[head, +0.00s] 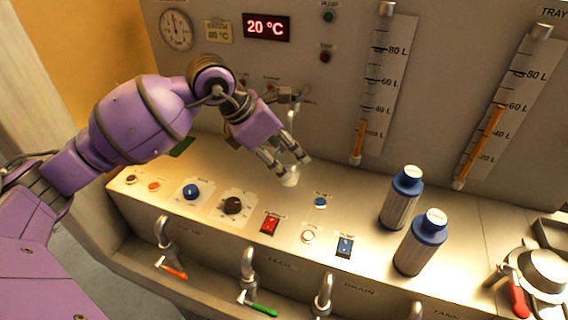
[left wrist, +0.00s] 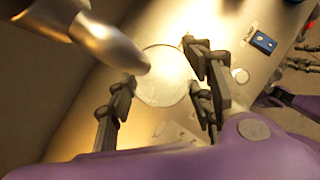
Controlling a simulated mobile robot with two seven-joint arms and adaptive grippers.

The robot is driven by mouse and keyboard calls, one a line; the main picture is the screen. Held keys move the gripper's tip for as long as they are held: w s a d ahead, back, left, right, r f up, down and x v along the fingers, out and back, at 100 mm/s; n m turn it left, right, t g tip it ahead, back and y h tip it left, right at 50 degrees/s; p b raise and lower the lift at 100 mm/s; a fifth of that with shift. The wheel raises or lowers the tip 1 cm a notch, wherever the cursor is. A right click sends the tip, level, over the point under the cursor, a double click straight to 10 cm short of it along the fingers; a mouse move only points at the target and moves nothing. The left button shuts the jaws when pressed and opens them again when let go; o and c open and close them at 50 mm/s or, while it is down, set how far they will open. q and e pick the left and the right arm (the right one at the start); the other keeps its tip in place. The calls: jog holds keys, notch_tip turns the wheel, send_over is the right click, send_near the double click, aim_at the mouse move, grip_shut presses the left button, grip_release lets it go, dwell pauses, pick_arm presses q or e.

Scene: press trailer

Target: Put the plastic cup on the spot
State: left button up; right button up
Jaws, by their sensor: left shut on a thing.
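My left gripper (head: 283,164) reaches in from the left over the lit counter and is shut on a small pale plastic cup (head: 290,178). In the left wrist view the cup (left wrist: 165,76) shows as a round, whitish, see-through rim between the two dark fingers of the gripper (left wrist: 163,95). The cup is upright or nearly so. I cannot tell whether its base touches the counter. I cannot make out the spot. A metal nozzle (left wrist: 112,42) looms close beside the cup in the left wrist view. My right gripper does not show in the head view.
The counter (head: 270,265) carries a blue knob (head: 192,191), a dark knob (head: 232,205), a red switch (head: 269,223) and a blue switch (head: 344,246). Two blue-capped bottles (head: 402,198) (head: 420,242) stand to the right. Several taps line the front. Gauges cover the back panel.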

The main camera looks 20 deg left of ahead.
pick_arm(q)
jog(key=shift+w+f, duration=0.2)
jog(key=shift+w+a+f, duration=0.1)
jog(key=shift+f, duration=0.8)
jog(key=shift+w+a+f, duration=0.1)
jog(key=shift+f, duration=0.8)
jog(key=shift+f, duration=0.1)
jog(key=shift+f, duration=0.15)
jog(key=o, duration=1)
jog(key=shift+c, duration=0.2)
jog(key=shift+r, duration=0.5)
jog(key=v, duration=1.1)
jog(key=shift+s+r, duration=0.2)
